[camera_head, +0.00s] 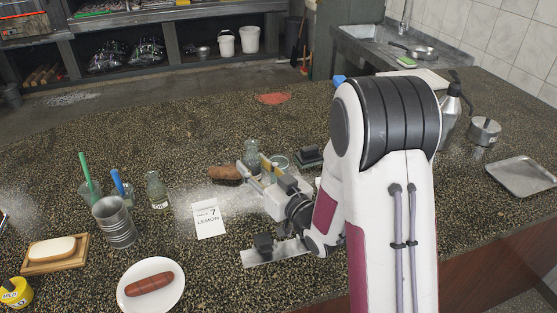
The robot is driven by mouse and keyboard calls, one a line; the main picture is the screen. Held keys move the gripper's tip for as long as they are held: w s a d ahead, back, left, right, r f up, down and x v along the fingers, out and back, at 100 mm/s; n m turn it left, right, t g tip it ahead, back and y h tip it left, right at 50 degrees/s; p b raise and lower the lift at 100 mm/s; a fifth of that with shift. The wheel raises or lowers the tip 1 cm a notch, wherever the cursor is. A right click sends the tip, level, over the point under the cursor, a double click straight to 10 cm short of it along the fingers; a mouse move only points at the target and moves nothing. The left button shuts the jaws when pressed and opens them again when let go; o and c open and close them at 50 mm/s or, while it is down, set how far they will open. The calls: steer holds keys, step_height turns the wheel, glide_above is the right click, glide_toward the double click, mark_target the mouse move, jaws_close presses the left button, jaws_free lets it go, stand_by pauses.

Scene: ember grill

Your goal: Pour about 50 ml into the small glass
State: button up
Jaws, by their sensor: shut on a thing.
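My gripper (254,170) is at mid-counter, its fingers pointing away from the camera. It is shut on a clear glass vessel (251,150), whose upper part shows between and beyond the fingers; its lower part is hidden. A round clear glass rim (281,160) shows just right of the fingers; it may be the small glass, but my gripper partly hides it. I cannot make out any liquid level in the held vessel.
A brown sausage-like thing (224,173) lies close left of the fingers. A "LEMON" card (208,219) lies nearer. A metal can (114,223), glasses with a green (85,168) and a blue stick (118,183), and a plated sausage (150,284) are left. The far counter is mostly clear.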

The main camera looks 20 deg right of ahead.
steer(key=shift+w+d+f+m, duration=0.15)
steer(key=shift+d+f+m, duration=0.1)
steer(key=shift+m, duration=0.35)
steer(key=shift+w+d+r+m+g, duration=0.1)
steer(key=shift+w+d+m+g, duration=0.15)
steer(key=shift+m, duration=0.55)
steer(key=shift+w+d+f+m+g, duration=0.1)
steer(key=shift+d+f+m+g, duration=0.1)
steer(key=shift+f+m, duration=0.25)
steer(key=shift+w+d+f+m+g, duration=0.1)
steer(key=shift+d+f+m+g, duration=0.05)
steer(key=shift+f+m, duration=0.25)
steer(key=m, duration=0.3)
steer(key=m+g, duration=0.1)
steer(key=shift+w+d+f+y, duration=0.1)
steer(key=shift+d+f+y, duration=0.15)
steer(key=shift+f+y, duration=0.15)
steer(key=shift+a+f+m, duration=0.1)
steer(key=shift+f+m, duration=0.15)
steer(key=shift+m, duration=0.6)
steer(key=shift+r+m+g+y, duration=0.25)
steer(key=shift+m+g+y, duration=0.05)
steer(key=shift+m, duration=0.2)
steer(key=shift+r+m, duration=0.25)
steer(key=shift+m, duration=0.05)
